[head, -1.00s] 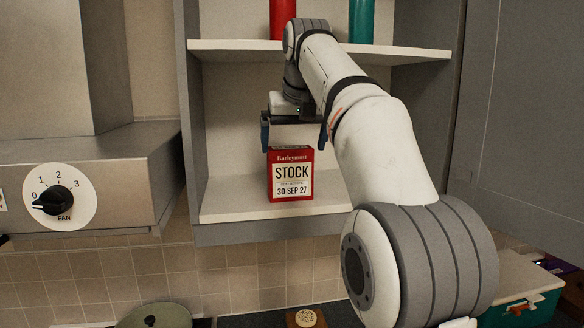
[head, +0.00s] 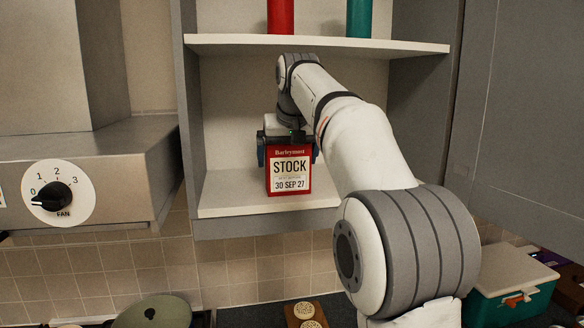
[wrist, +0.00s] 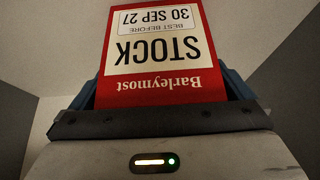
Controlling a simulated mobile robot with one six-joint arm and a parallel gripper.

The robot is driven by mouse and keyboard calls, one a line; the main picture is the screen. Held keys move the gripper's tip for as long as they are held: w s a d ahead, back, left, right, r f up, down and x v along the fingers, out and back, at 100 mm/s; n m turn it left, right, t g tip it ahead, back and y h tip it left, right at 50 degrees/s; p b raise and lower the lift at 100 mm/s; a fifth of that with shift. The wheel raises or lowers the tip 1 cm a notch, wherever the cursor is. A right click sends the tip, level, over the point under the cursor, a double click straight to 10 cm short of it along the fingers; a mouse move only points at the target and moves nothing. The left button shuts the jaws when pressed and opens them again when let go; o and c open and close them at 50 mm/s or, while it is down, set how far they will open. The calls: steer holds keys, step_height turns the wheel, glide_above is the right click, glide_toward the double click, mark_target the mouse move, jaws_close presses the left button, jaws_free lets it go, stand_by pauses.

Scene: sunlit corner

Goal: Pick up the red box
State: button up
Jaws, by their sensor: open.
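The red box (head: 290,171), labelled Barleymost STOCK, stands upright on the lower cupboard shelf. It also shows in the wrist view (wrist: 158,88), upside down and close to the palm. My gripper (head: 288,156) is at the top of the box, with one blue finger at its left side and one at its right. The wrist view shows the fingers (wrist: 165,90) on both sides of the box. The jaws are open around the box. The lower parts of the fingers are partly hidden by the box in the wrist view.
The upper shelf (head: 330,44) runs just above my arm and holds a red item (head: 281,16) and a teal item (head: 359,18). Cupboard walls stand on both sides. A steel hood with a fan knob (head: 52,196) is at left. A teal case (head: 512,284) is lower right.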

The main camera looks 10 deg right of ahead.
steer(key=shift+c, duration=0.4)
steer(key=c, duration=0.8)
steer(key=shift+s+r, duration=0.1)
steer(key=shift+r, duration=0.05)
